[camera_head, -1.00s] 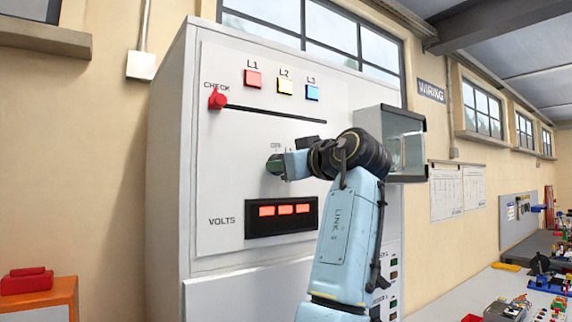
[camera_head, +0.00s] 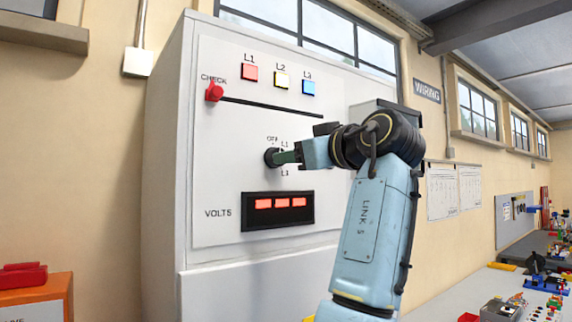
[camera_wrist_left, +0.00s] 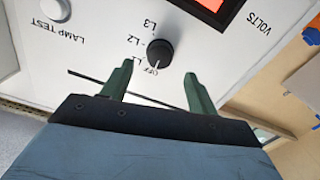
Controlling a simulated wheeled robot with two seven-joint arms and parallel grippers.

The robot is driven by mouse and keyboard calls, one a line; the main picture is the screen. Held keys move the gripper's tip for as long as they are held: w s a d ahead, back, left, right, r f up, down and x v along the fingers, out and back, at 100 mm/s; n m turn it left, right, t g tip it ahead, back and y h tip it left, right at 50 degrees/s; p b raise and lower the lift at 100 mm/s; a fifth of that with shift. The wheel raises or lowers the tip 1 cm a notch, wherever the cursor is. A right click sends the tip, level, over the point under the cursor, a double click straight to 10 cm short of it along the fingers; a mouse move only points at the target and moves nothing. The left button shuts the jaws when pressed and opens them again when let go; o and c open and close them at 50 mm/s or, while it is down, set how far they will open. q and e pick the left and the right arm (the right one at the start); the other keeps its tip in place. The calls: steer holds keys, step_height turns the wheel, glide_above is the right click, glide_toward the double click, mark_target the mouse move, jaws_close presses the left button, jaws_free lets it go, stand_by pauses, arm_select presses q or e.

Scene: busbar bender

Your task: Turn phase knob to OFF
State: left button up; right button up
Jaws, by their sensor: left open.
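The phase knob (camera_head: 271,157) is a round black knob on the white panel, partly hidden by my gripper in the head view. In the left wrist view, turned upside down, the knob (camera_wrist_left: 160,52) shows whole, with labels OFF, L1, L2 and L3 around it. Its white mark appears to point toward OFF. My left gripper (camera_head: 286,156) is beside the knob, to its right in the head view. In the wrist view the green fingers of this gripper (camera_wrist_left: 158,74) are open and empty, apart from the knob. My right gripper is not in view.
A red check knob (camera_head: 214,91), L1 to L3 lamps (camera_head: 281,80) and a lit volts display (camera_head: 278,211) are on the panel. A lamp test button (camera_wrist_left: 56,9) shows in the wrist view. A bench (camera_head: 455,291) with several items stands at right.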

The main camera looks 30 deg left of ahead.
arm_select(q)
steer(key=b+v, duration=0.1)
steer(key=v, duration=0.6)
steer(key=shift+d, duration=0.35)
steer(key=shift+s, duration=0.1)
